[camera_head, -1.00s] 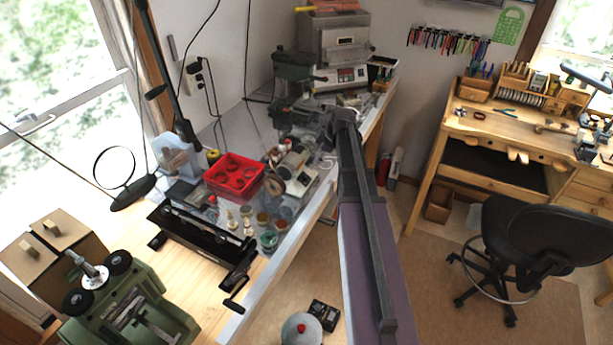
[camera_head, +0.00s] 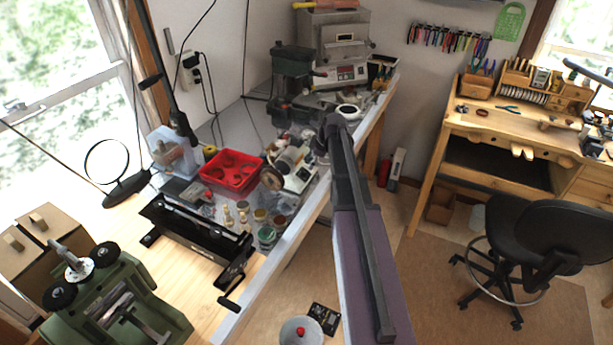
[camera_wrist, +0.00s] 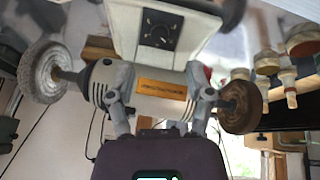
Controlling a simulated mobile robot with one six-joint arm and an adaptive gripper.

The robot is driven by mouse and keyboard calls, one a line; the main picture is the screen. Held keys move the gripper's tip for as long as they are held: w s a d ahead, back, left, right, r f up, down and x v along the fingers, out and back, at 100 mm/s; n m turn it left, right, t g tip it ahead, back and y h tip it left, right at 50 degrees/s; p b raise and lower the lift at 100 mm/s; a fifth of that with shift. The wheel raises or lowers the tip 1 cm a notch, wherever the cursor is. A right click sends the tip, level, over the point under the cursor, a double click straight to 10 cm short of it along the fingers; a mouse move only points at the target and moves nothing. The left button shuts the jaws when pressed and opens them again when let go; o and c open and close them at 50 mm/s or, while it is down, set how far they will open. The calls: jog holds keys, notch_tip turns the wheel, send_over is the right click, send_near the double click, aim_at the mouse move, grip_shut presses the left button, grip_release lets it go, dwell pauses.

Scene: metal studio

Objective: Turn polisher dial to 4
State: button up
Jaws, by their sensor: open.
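The polisher (camera_head: 290,160) stands on the metal bench, partly hidden behind my arm in the head view. In the wrist view the polisher (camera_wrist: 138,82) appears upside down, with a pale wheel at left, a brown wheel at right and an orange label on its grey motor body. Its dial (camera_wrist: 160,29) is a dark knob on a black square plate, at the top of the view. The dial's numbers are too small to read. My gripper (camera_wrist: 160,95) is open, its two fingers apart in front of the motor body. No contact with the dial shows.
A red tray (camera_head: 232,170) and several small jars stand near the polisher. A green drill press (camera_head: 297,75) and a grey kiln (camera_head: 340,45) stand behind it. The bench's front edge (camera_head: 285,255) runs below my arm.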

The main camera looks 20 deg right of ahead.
aim_at(306, 172)
jog(key=shift+b+x, duration=2.95)
jog(key=shift+x, duration=0.6)
grip_shut()
